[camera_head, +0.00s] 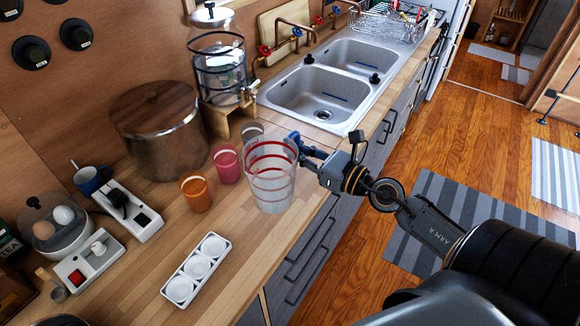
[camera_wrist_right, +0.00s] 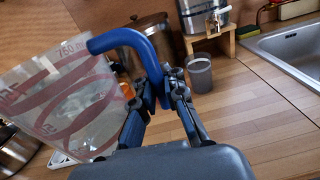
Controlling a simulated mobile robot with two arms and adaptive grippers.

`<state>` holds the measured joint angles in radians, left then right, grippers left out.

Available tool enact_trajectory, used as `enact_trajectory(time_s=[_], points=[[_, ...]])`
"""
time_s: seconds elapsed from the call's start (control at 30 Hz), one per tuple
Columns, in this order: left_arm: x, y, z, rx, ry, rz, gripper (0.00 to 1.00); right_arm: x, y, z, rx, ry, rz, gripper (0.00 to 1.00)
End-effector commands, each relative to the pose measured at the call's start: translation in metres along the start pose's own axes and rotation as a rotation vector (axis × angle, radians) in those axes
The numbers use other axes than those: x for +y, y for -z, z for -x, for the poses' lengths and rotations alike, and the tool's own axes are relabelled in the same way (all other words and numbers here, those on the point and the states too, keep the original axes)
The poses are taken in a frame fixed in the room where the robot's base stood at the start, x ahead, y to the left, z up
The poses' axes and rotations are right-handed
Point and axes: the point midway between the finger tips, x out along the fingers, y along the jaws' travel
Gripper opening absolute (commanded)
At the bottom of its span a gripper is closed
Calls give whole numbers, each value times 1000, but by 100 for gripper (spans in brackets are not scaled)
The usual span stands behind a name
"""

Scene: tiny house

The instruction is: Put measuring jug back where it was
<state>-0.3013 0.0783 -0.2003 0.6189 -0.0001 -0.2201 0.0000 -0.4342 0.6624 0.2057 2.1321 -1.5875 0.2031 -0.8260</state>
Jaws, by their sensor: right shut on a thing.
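The clear measuring jug (camera_head: 270,185) with red bands is over the counter near its front edge, left of my right gripper (camera_head: 312,152). In the right wrist view the jug (camera_wrist_right: 55,105) fills the left side and shows a 750 ml mark. My right gripper (camera_wrist_right: 160,90) is shut on the jug's blue handle (camera_wrist_right: 120,38). The jug looks roughly upright in the head view. I cannot tell whether its base touches the counter. My left gripper is not in view.
An orange cup (camera_head: 196,194), a pink cup (camera_head: 227,165) and a grey cup (camera_wrist_right: 199,76) stand close to the jug. A white tray (camera_head: 187,267) with round dishes lies in front. A large pot (camera_head: 160,140), drink dispenser (camera_head: 218,65) and double sink (camera_head: 325,85) are behind.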

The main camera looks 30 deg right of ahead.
Motion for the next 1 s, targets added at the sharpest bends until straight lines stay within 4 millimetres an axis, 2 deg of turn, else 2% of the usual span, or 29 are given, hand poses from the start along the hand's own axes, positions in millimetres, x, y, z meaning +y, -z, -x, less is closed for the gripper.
enact_trajectory(time_s=[0.03,0.17,0.23,0.4,0.67,0.87,1.0], points=[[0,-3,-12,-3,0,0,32,-11,9,-9,-6,3,0,0],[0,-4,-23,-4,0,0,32,-36,21,-29,-7,3,-3,0],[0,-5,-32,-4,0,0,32,-43,38,-35,-6,4,-9,0],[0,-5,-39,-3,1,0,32,-60,60,-48,-6,1,-7,0],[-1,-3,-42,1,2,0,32,-71,75,-57,-4,1,-4,0],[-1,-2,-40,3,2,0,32,-71,100,-57,-3,1,-7,0],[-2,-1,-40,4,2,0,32,-71,104,-57,-3,0,-2,0]])
